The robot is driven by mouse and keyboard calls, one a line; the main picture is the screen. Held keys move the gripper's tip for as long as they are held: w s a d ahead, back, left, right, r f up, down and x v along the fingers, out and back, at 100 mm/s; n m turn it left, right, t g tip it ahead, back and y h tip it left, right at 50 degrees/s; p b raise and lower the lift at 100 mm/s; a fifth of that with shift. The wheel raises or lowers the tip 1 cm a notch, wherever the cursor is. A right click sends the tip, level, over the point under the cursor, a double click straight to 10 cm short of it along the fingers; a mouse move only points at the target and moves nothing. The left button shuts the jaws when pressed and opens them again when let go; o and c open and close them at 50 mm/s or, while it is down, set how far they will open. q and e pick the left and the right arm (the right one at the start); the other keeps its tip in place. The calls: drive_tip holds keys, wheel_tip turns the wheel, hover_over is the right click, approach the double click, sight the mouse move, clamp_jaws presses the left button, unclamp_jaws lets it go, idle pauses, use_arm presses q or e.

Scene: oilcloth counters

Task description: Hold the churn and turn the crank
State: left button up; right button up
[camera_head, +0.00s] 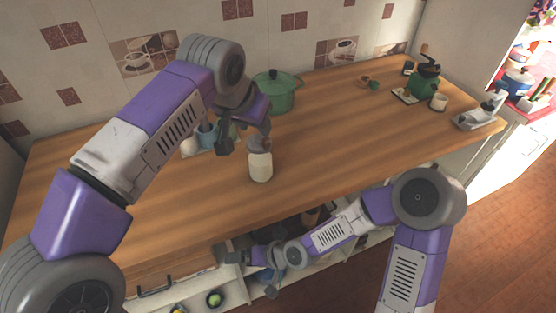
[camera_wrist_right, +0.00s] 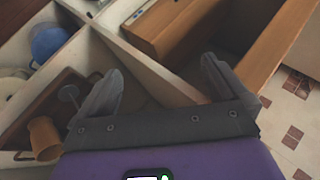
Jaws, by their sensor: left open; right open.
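A small white jar (camera_head: 260,168) with a grey top stands upright near the front of the wooden counter (camera_head: 340,140). It may be the churn; no crank shows clearly on it. My left gripper (camera_head: 254,136) is open just above and behind the jar, partly overlapping its top; I cannot tell whether they touch. A green device (camera_head: 424,83) with a dark crank handle stands at the counter's far right. My right gripper (camera_head: 256,270) is open and empty, low in front of the counter; its two fingers also show in the right wrist view (camera_wrist_right: 165,88).
A green lidded pot (camera_head: 275,92) stands behind my left gripper. A white cup (camera_head: 439,102) and a grey metal device (camera_head: 480,112) are at the right end. Open shelving with a blue item (camera_wrist_right: 48,42) lies below the counter, near my right gripper. The counter's middle right is clear.

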sight(270, 160)
drive_tip(key=s+a+r+n+y, duration=0.25)
drive_tip(key=a+r, duration=0.25)
drive_tip(key=r, duration=0.3)
drive_tip(key=s+a+r+n+y, duration=0.1)
drive_tip(key=s+a+r+n, duration=0.15)
drive_tip(key=a+r, duration=0.45)
drive_tip(key=w+d+t+h, duration=0.1)
drive_tip(key=w+d, duration=0.5)
drive_tip(key=w+d+r+t+h, duration=0.1)
drive_tip(key=w+d+t, duration=0.1)
drive_tip(key=w+d, duration=0.4)
drive_tip(key=w+d+r+t+h, duration=0.1)
drive_tip(key=w+d, duration=0.5)
drive_tip(key=d, duration=0.1)
drive_tip(key=shift+w+d+r+n+t, duration=0.25)
drive_tip(key=shift+w+d+n+t, duration=0.1)
drive_tip(key=shift+w+n+t, duration=0.05)
drive_tip(key=w+d+n, duration=0.1)
drive_tip(key=w+n+t, duration=0.1)
drive_tip(key=w, duration=0.1)
drive_tip(key=w+d+r+n, duration=0.1)
drive_tip(key=w, duration=0.1)
drive_tip(key=shift+d+y, duration=0.3)
drive_tip(key=shift+y, duration=0.05)
drive_tip(key=shift+w+a+f, duration=0.25)
drive_tip(key=shift+w+a, duration=0.15)
drive_tip(key=shift+a, duration=0.15)
drive_tip(key=shift+x, duration=3)
drive_tip(key=shift+c, duration=0.3)
